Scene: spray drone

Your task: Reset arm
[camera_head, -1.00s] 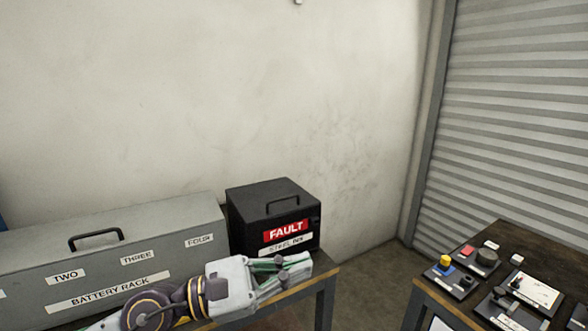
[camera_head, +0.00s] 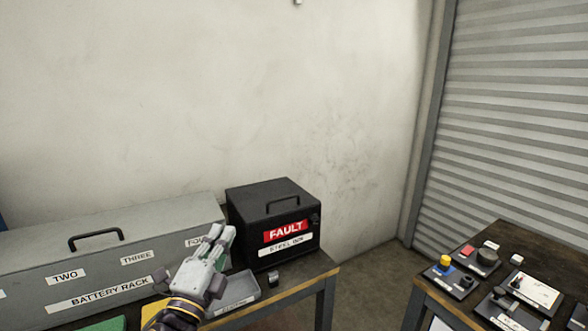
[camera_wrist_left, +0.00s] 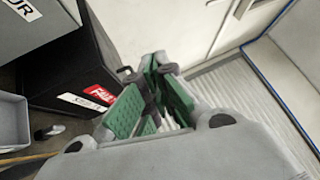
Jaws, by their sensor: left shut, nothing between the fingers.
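My left gripper (camera_head: 219,236) is raised above the left table, in front of the right end of the grey battery rack (camera_head: 108,291). Its fingers point up, and it is shut and empty. In the left wrist view its green-padded fingers (camera_wrist_left: 155,95) reach out, with the wall and the shutter beyond them. My right gripper is in neither current view.
The black FAULT box (camera_head: 272,217) stands right of the rack. A second table at right holds control panels (camera_head: 485,257). Floor shows between the tables.

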